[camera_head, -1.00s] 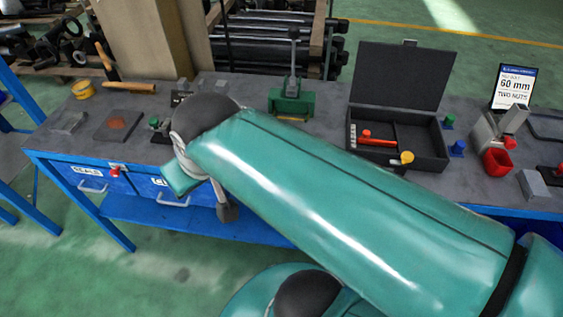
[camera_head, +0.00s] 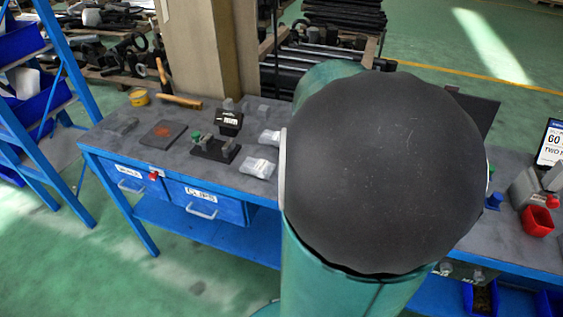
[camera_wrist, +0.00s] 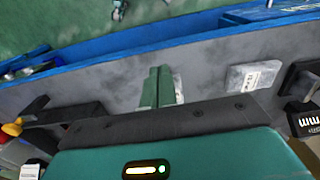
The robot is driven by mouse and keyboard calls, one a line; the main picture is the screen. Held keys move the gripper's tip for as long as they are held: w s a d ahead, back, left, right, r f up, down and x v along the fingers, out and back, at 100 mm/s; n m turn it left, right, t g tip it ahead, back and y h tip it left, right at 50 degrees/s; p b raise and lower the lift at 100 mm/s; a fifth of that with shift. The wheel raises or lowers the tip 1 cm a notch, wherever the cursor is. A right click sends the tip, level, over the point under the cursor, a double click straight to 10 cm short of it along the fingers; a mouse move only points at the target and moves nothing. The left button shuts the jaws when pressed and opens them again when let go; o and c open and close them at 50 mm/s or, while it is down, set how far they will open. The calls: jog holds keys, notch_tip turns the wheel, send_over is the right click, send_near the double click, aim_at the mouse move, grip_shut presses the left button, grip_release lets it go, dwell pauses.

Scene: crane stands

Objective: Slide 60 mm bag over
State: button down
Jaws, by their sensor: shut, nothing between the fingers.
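Two pale plastic bags lie flat on the grey bench in the head view, a nearer bag (camera_head: 258,167) and a farther bag (camera_head: 270,137) partly covered by my arm. In the wrist view a labelled bag (camera_wrist: 252,76) lies right of my gripper, and a second pale bag (camera_wrist: 178,87) shows partly behind its fingers. I cannot read which label says 60 mm. My gripper (camera_wrist: 157,87) is shut and empty, its green fingers together above the bench close to the second bag; contact cannot be told. My arm hides the gripper in the head view.
A sign (camera_head: 552,145) reading 60 and TWO stands at the right beside a red bin (camera_head: 537,221). A black stand (camera_head: 214,150) is left of the bags. The blue bench edge (camera_wrist: 130,48) runs along the front. A hammer (camera_head: 180,101) lies at the back left.

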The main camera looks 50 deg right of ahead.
notch_tip(320, 180, down, 7)
jog(key=d, duration=0.1)
jog(key=w+d, duration=0.1)
jog(key=d, duration=0.1)
jog(key=shift+w+f, duration=0.15)
jog(key=shift+f, duration=0.25)
jog(key=shift+w+d, duration=0.2)
jog(key=shift+d, duration=0.2)
jog(key=w+d, duration=0.1)
jog(key=d, duration=0.3)
jog(key=w+d, duration=0.2)
jog(key=d, duration=0.2)
jog(key=w+d, duration=0.2)
jog(key=d, duration=0.2)
jog(key=shift+w, duration=0.15)
jog(key=shift+a, duration=0.2)
